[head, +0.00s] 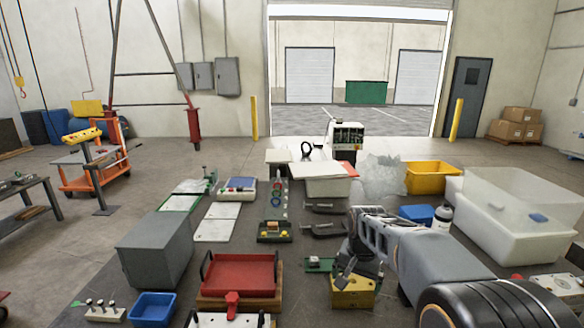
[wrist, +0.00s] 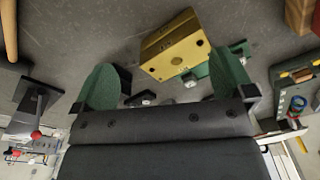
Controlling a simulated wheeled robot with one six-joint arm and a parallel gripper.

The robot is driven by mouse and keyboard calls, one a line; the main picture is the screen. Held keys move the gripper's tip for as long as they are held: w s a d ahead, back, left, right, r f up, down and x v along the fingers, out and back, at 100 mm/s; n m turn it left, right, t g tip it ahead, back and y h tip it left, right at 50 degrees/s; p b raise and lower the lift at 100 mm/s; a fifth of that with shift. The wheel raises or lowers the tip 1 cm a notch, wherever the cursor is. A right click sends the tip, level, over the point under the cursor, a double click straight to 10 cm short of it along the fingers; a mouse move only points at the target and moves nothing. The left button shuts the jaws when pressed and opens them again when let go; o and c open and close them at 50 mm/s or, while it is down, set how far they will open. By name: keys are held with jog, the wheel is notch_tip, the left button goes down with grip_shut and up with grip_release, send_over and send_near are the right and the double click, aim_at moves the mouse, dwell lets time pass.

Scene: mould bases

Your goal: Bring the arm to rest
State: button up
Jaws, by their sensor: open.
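My arm reaches in from the lower right of the head view, bent over the table. My gripper (head: 345,268) points down close to a gold block (head: 353,292) near the table's front. In the wrist view my gripper (wrist: 165,84) is open, its two green-padded fingers spread wide. The gold block (wrist: 172,42) shows beyond the fingertips there, with dark holes in its face. I cannot tell how high the fingertips are above the table.
A red tray (head: 240,275) and a grey box (head: 155,250) stand to the left. Dark clamps (head: 322,230) lie just behind my gripper. A white bin (head: 515,230) with a clear cover stands at the right. A yellow bin (head: 430,178) is at the back.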

jog(key=s+r+n+t, duration=0.2)
jog(key=s+n, duration=0.3)
jog(key=s, duration=1.3)
jog(key=shift+n+t, duration=0.3)
jog(key=shift+t, duration=0.5)
